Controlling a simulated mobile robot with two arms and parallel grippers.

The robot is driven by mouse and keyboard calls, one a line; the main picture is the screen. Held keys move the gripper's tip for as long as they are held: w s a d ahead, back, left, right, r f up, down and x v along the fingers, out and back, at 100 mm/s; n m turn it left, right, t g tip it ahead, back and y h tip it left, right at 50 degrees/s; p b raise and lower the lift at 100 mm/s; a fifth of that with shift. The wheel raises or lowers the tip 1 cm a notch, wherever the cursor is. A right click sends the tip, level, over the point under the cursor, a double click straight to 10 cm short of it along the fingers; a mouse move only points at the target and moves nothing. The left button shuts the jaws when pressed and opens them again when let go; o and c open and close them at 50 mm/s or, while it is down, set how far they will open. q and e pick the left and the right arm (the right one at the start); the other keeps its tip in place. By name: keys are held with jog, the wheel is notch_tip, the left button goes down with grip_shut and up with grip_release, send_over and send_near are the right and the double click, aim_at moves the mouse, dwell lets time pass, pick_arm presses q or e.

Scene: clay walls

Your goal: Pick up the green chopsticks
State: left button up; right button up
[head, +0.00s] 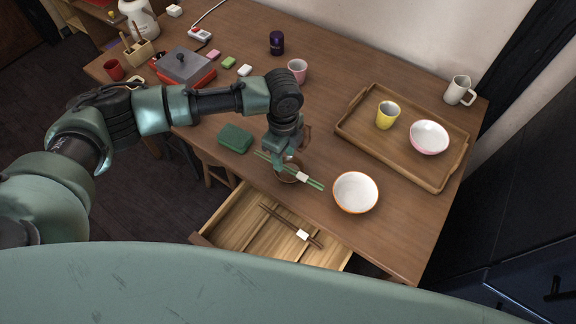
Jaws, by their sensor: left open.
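The green chopsticks (314,184) lie side by side near the front edge of the table, with a white band around them. They slant from upper left to lower right, left of a white bowl. My left gripper (284,164) is open and points down over their left half, its fingers right at them. The gripper hides part of the chopsticks, and I cannot tell whether the fingers touch them. A small round brown thing shows under the chopsticks, mostly hidden. My right gripper is not in view.
An open drawer (235,213) below the table edge holds brown chopsticks (278,219). A white bowl (355,192) with an orange rim stands right of the gripper. A green sponge (235,138) lies left. A wooden tray (376,149) holds a yellow cup (387,114) and another bowl (429,137).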

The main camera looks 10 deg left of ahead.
aim_at(285, 167)
pick_arm(q)
notch_tip(285, 167, down, 3)
jog(key=shift+d+r, duration=0.1)
jog(key=shift+f, duration=0.4)
grip_shut()
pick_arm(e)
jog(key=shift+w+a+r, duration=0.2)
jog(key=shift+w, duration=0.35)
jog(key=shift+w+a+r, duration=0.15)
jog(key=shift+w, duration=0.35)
